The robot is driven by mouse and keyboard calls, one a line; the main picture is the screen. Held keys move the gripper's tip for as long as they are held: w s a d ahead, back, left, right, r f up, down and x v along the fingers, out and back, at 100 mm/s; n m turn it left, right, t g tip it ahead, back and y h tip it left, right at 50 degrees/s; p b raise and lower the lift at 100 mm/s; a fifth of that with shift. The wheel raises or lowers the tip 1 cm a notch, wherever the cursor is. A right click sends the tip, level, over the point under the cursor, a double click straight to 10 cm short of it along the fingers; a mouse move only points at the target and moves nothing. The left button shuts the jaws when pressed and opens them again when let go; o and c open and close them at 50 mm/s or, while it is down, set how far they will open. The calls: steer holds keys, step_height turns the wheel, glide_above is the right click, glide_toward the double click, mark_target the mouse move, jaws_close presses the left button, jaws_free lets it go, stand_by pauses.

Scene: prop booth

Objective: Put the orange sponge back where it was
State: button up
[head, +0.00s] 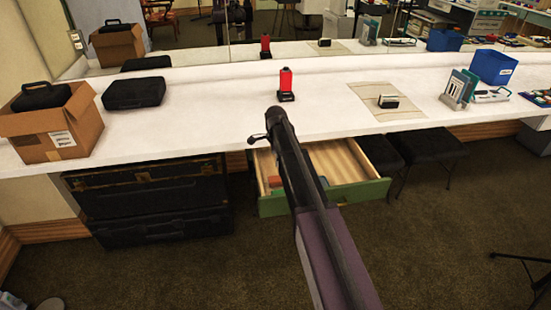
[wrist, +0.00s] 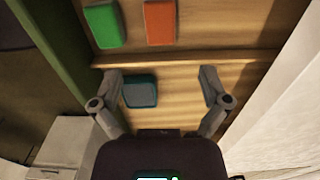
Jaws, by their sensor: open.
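The orange sponge (wrist: 160,22) lies in an open drawer, in the far compartment at the top of the wrist view. A green sponge (wrist: 103,26) lies to its left. A wooden divider (wrist: 195,58) separates them from the nearer compartment, where a dark teal block (wrist: 140,92) lies. My gripper (wrist: 160,84) is open above that nearer compartment, with the teal block below and between its fingers and nothing held. In the head view my gripper (head: 264,138) is by the counter's front edge, and my arm hides part of the wooden drawer (head: 345,162).
The white counter (head: 210,105) overhangs the drawer. On it are a cardboard box (head: 62,140), a black case (head: 134,92), a red object on a black base (head: 286,83), a mat (head: 415,112) and a blue bin (head: 493,66). Black stools (head: 430,147) stand right of the drawer.

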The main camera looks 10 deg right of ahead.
stand_by(0.5)
steer(key=s+n, duration=0.2)
steer(key=s, duration=0.2)
steer(key=s+n, duration=0.3)
steer(key=s, duration=0.2)
steer(key=s+n, duration=0.3)
steer(key=s, duration=0.2)
steer(key=s+n, duration=1)
steer(key=s, duration=0.5)
